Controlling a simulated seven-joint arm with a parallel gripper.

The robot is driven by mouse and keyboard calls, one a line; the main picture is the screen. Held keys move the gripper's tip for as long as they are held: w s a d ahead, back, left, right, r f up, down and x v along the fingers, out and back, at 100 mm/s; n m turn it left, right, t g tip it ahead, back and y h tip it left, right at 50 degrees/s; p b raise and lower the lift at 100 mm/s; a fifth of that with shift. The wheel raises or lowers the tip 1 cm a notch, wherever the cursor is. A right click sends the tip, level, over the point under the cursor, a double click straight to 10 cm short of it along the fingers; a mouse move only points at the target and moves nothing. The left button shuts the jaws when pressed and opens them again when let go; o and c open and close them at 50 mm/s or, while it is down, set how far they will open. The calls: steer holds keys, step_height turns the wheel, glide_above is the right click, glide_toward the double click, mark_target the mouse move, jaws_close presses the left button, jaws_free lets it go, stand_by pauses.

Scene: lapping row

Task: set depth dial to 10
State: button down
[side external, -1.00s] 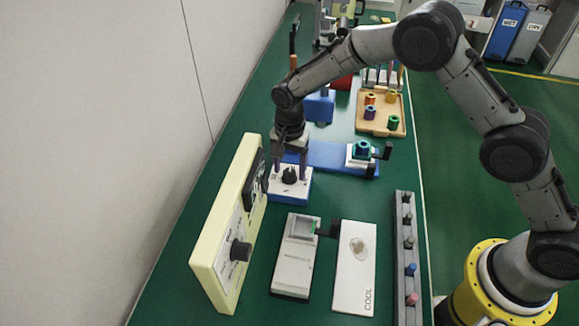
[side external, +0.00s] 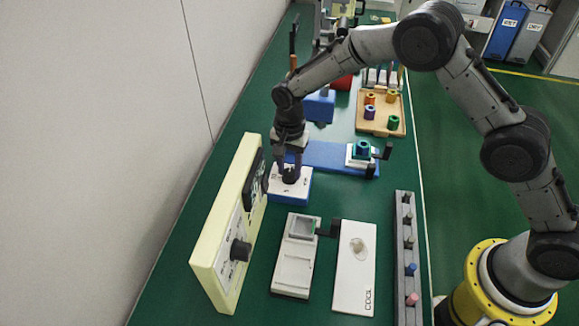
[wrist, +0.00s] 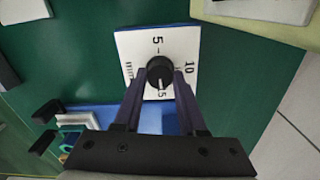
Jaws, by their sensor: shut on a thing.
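The depth dial is a black round knob (wrist: 159,68) on a white plate (wrist: 133,42) printed with 5, 10 and 15. In the wrist view, 5 is above the knob, 10 to its right and 15 below, partly hidden. A pale line on the knob seems to point down toward 15. My gripper (wrist: 160,76) is shut on the knob, one finger on each side. In the side view my gripper (side external: 291,172) reaches down onto the dial's white top (side external: 303,187), which sits on a blue base.
A cream upright panel (side external: 222,235) with a dark knob stands close left of the dial. A blue slab (side external: 325,152) with a teal part (side external: 362,148) lies behind it. A grey-white box (side external: 293,270) and a white plate (side external: 352,285) lie in front.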

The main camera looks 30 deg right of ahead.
steer(key=n, duration=0.8)
steer(key=shift+r+n, duration=0.1)
steer(key=shift+n, duration=0.3)
steer(key=n, duration=0.4)
steer(key=shift+n, duration=2.2)
steer(key=shift+c, duration=2.3)
jaws_free()
